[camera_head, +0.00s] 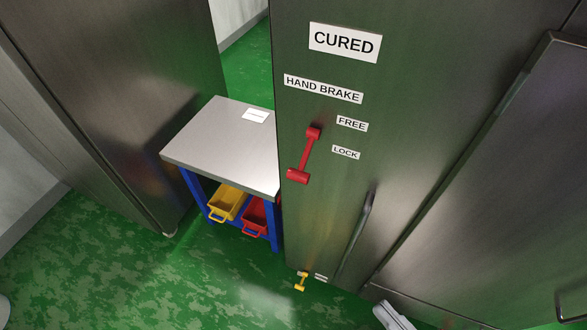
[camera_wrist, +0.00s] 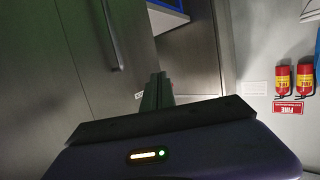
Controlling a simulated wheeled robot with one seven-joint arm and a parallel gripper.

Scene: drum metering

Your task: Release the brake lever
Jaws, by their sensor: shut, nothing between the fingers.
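The red brake lever (camera_head: 305,155) is on the steel cabinet front under the HAND BRAKE sign (camera_head: 323,88). It slants from an upper red end down and left to a thicker red end. The FREE label (camera_head: 352,124) and the LOCK label (camera_head: 345,152) are to its right, FREE above LOCK. I cannot tell for sure which label the lever's setting matches. My gripper (camera_wrist: 157,90) is shut and empty in the wrist view, its fingers together.
A steel-topped table (camera_head: 215,145) with blue legs stands left of the cabinet. Yellow (camera_head: 227,203) and red (camera_head: 255,215) bins are under it. A dark vertical handle (camera_head: 357,235) and a small yellow lever (camera_head: 301,281) are lower down. Fire extinguishers (camera_wrist: 283,80) hang on the wall.

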